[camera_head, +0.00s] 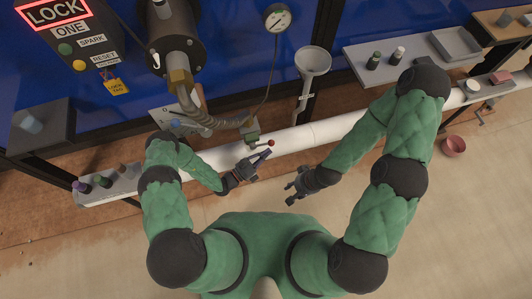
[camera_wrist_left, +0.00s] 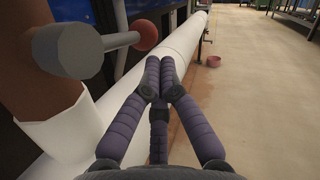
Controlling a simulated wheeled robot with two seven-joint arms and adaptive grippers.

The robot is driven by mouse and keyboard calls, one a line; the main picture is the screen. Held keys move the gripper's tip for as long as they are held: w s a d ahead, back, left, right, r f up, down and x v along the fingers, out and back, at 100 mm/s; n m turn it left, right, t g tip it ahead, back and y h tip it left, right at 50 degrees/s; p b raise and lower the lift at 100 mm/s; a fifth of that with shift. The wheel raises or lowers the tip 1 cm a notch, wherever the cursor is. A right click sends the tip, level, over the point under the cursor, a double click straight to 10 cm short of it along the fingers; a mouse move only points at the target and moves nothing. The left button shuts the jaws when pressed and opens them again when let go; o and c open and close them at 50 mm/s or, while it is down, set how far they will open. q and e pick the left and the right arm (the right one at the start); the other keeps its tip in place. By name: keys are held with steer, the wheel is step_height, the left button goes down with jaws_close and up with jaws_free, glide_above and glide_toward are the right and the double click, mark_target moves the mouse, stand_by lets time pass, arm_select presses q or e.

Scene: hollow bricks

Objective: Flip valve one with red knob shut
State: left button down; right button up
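The valve (camera_head: 250,132) is a small grey-green body by the white pipe in the head view. A thin lever runs from it to a red knob (camera_head: 271,142). In the left wrist view the red knob (camera_wrist_left: 143,33) is at the end of a grey lever from a rounded grey part (camera_wrist_left: 72,50). My left gripper (camera_head: 268,153) is just below the knob in the head view, with its purple fingertips together (camera_wrist_left: 160,66). It appears empty and apart from the knob. My right gripper (camera_head: 290,191) is lower right, fingers spread and empty.
A white pipe (camera_head: 310,133) runs across behind both grippers. A funnel (camera_head: 313,60) and a gauge (camera_head: 277,18) are above. A sign reading LOCK ONE (camera_head: 56,12) is upper left. A reddish bowl (camera_head: 453,146) stands on the floor at right. The floor in front is clear.

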stand_by(0.3)
arm_select(q)
steer(key=shift+w+d+r+t+h+b, duration=0.15)
steer(key=shift+d+r+t+h+b, duration=0.2)
steer(key=shift+r+b, duration=0.3)
steer(key=shift+f, duration=0.15)
